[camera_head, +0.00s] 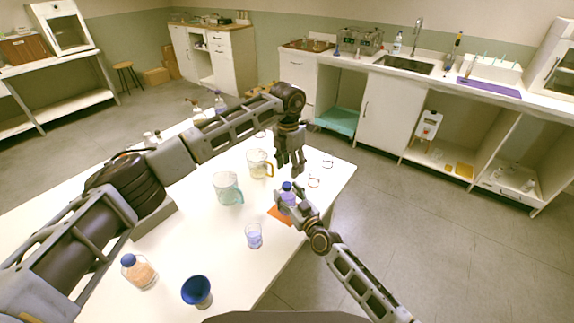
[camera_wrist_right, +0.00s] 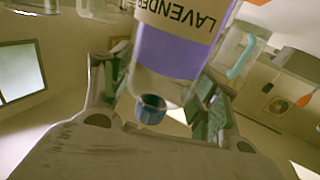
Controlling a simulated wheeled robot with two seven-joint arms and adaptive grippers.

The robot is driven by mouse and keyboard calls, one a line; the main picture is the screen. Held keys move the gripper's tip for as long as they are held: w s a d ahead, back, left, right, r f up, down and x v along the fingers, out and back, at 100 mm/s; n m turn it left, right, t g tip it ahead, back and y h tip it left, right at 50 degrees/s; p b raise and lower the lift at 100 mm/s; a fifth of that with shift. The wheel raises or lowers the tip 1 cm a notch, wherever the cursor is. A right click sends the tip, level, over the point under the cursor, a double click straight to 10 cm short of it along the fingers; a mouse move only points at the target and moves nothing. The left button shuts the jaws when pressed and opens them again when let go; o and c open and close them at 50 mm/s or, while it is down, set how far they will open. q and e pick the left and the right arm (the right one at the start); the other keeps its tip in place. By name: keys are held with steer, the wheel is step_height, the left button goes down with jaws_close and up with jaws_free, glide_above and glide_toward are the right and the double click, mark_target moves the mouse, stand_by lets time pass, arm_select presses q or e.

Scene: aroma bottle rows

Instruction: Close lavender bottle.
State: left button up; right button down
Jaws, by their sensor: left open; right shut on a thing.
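The lavender bottle (camera_head: 289,198) stands near the right side of the white table, with a blue cap (camera_head: 286,186) at its top. My right gripper (camera_head: 293,205) is shut around the bottle's body. In the right wrist view the bottle (camera_wrist_right: 178,50) appears upside down, with its LAVENDER label and purple contents between the fingers. The blue cap also shows there (camera_wrist_right: 151,109); I cannot tell whether it is fully seated. My left gripper (camera_head: 291,164) is open and empty, pointing down just above the cap and apart from it.
An orange mat (camera_head: 279,217) lies by the bottle. A clear beaker (camera_head: 228,188), a yellow-handled beaker (camera_head: 259,164), a small beaker (camera_head: 254,236), a blue funnel-shaped vessel (camera_head: 196,290) and an orange-filled bottle (camera_head: 138,271) stand nearby.

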mark_target(287, 184)
arm_select(q)
steer(key=n, duration=0.6)
steer(key=shift+a, duration=0.2)
steer(key=n, duration=0.6)
steer(key=shift+a, duration=0.2)
steer(key=n, duration=0.6)
steer(key=shift+s+a+y, duration=0.1)
steer(key=shift+y, duration=0.2)
steer(key=n, duration=0.6)
steer(key=shift+f, duration=0.15)
steer(key=shift+f, duration=3.9)
